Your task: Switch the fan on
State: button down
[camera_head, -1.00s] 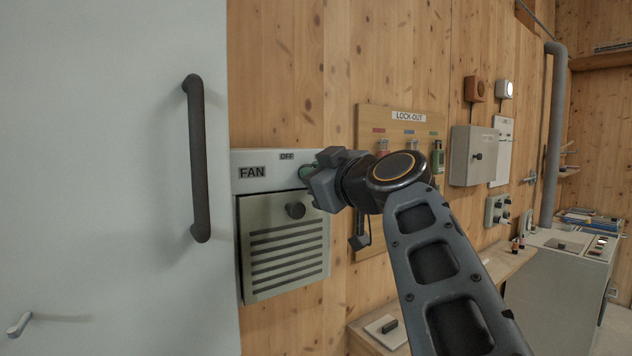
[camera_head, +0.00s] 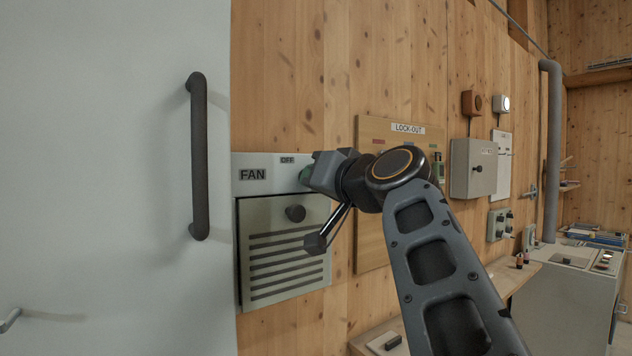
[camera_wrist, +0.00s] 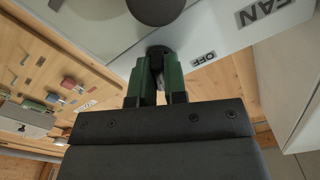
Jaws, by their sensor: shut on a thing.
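The fan unit has a pale panel (camera_head: 270,163) with a FAN label (camera_head: 252,174) and an OFF label (camera_head: 287,160). My gripper (camera_head: 307,174) is at the panel's right end, just right of OFF. In the wrist view the green fingers of my gripper (camera_wrist: 157,80) are shut on a small dark switch knob (camera_wrist: 158,51), beside the OFF label (camera_wrist: 204,58). The knob is hidden by my gripper in the head view. Its setting is hard to read.
A large pale door (camera_head: 120,110) with a dark vertical handle (camera_head: 198,155) stands close on the left. The lock-out board (camera_head: 375,235) is on the wooden wall behind my arm. A grey box (camera_head: 472,168) hangs farther right. A bench (camera_head: 500,280) runs below.

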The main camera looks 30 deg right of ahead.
jog(key=shift+m, duration=0.8)
jog(key=shift+r, duration=0.1)
jog(key=c, duration=1.2)
grip_release()
jog(key=shift+o, duration=0.2)
jog(key=s+d+b, duration=0.1)
jog(key=s+b, duration=0.2)
jog(key=s, duration=1)
jog(key=shift+s+d, duration=0.3)
jog(key=shift+s, duration=0.05)
jog(key=shift+m, duration=0.3)
